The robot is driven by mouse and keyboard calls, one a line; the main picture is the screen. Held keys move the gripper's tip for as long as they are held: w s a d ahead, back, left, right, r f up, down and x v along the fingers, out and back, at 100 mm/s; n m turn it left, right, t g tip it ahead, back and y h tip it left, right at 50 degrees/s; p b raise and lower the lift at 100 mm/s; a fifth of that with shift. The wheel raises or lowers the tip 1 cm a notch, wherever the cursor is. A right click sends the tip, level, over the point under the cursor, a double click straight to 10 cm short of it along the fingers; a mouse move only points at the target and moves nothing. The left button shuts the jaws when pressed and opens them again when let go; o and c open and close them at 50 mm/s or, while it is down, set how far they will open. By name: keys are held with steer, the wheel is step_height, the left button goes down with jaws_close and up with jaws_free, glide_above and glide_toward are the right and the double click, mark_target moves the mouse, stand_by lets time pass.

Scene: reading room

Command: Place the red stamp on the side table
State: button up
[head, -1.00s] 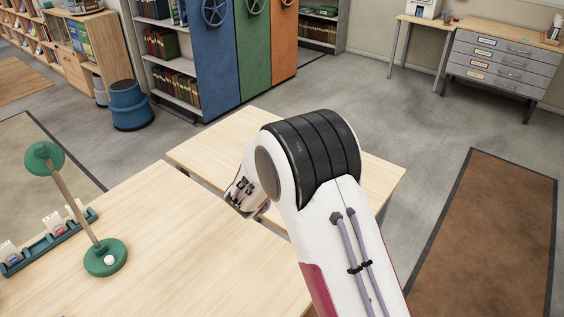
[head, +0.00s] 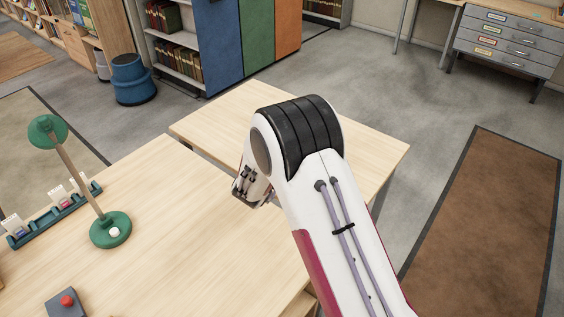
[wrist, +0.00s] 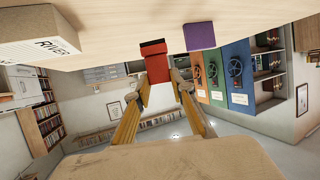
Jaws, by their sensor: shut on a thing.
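The red stamp (wrist: 155,67) is between the fingertips of my gripper (wrist: 160,76) in the wrist view. The gripper is shut on it. The wrist picture is upside down, with a pale wooden tabletop across its top. The stamp's far end overlaps that surface, and I cannot tell whether it touches. In the head view my arm hides the stamp and most of the gripper. The side table (head: 225,122) is the pale wooden table beyond the nearer desk, partly behind my arm.
On the desk (head: 160,240) stand a green lamp (head: 110,232), a teal rack (head: 55,212) and a grey block with a red knob (head: 66,305).

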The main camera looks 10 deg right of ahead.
steer(key=shift+f, duration=0.15)
steer(key=shift+f, duration=1.75)
steer(key=shift+f, duration=0.15)
steer(key=o, duration=1.1)
steer(key=shift+o, duration=0.2)
steer(key=v, duration=1.2)
